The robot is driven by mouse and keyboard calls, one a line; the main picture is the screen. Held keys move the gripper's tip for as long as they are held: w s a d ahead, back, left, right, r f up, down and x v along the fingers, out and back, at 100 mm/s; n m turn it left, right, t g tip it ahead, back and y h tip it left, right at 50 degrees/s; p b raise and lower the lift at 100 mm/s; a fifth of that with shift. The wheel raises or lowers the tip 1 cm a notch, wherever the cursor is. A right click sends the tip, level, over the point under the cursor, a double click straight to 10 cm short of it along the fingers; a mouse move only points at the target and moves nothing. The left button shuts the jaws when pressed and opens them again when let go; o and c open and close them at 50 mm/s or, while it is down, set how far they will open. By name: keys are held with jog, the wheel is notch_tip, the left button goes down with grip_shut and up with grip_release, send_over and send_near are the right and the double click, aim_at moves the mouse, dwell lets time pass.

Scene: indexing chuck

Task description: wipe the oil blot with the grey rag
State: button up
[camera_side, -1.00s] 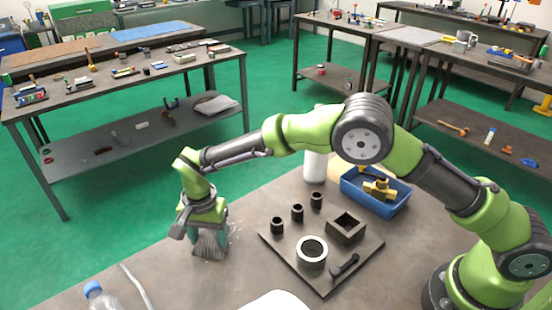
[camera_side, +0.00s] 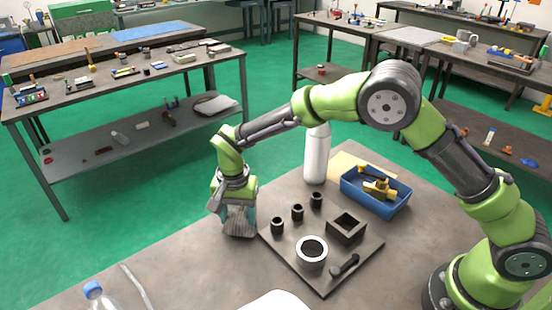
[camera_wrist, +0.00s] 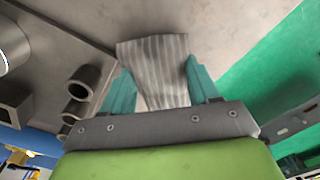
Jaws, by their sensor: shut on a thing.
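The grey striped rag (camera_side: 238,223) hangs below my gripper (camera_side: 236,207) near the table's far-left edge, left of the dark plate. In the wrist view the rag (camera_wrist: 155,62) spreads out between the two teal fingers of my gripper (camera_wrist: 163,85). The gripper is shut on the rag. The rag's lower end is at or just above the tabletop; I cannot tell whether it touches. I see no clear oil blot in either view; the rag and gripper may hide part of the surface.
The dark plate (camera_side: 325,281) right of the rag carries several black sleeves, a square block, a pale ring (camera_side: 312,252) and a handle. Behind stand a white bottle (camera_side: 316,160) and a blue bin (camera_side: 376,205). A clear bottle (camera_side: 98,298) is front left. The tabletop left of the plate is open.

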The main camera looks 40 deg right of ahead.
jog(key=shift+r, duration=3.3)
